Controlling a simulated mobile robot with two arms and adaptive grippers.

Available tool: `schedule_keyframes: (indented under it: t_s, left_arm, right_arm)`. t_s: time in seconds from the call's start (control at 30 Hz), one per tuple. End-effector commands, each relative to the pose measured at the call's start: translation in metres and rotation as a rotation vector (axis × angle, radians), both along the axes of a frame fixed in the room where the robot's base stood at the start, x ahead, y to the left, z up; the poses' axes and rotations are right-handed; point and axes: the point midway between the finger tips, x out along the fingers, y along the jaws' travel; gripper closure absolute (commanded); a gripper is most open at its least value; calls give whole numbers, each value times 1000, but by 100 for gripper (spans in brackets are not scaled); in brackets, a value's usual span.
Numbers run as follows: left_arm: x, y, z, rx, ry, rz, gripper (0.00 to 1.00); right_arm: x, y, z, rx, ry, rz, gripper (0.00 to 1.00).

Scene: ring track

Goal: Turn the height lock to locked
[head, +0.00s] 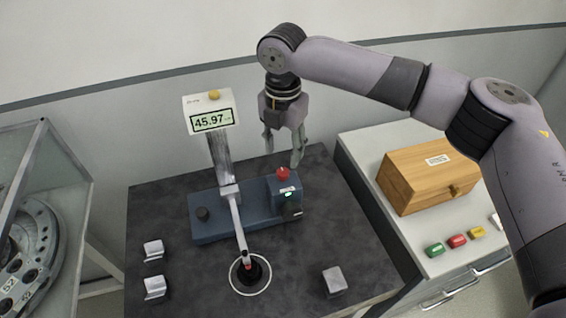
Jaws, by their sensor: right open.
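A blue instrument base (236,218) stands on the dark table top with an upright column and a display box (209,98) reading 45.97. A red knob (283,174) sits on the raised right block of the base, above a small green light. My right gripper (284,157) points down, open and empty, just above and behind the red knob. My left gripper is not in view.
A light lever (238,222) reaches forward to a white ring (250,275). Several small pale blocks lie on the dark table (200,295). A wooden box (425,178) and coloured tags stand on the right cabinet. A glass case (35,215) is at left.

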Motion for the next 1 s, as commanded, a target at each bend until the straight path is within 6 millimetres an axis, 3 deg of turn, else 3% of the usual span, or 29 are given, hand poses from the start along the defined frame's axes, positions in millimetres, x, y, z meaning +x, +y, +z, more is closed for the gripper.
schedule_keyframes:
  t_s: [0.1, 0.17, 0.4, 0.73, 1.0]
  left_arm:
    - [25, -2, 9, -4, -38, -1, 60]
    - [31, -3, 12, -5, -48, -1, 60]
    - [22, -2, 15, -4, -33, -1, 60]
    - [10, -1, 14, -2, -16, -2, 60]
    - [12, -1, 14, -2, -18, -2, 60]
  right_arm:
    - [-1, 0, -23, 0, 4, 0, 56]
    - [-1, 0, -33, -1, 2, 1, 56]
    - [0, 0, -59, 0, 0, 1, 56]
    - [0, 1, -64, 1, 0, 1, 56]
    - [0, 1, -63, 1, 0, 1, 73]
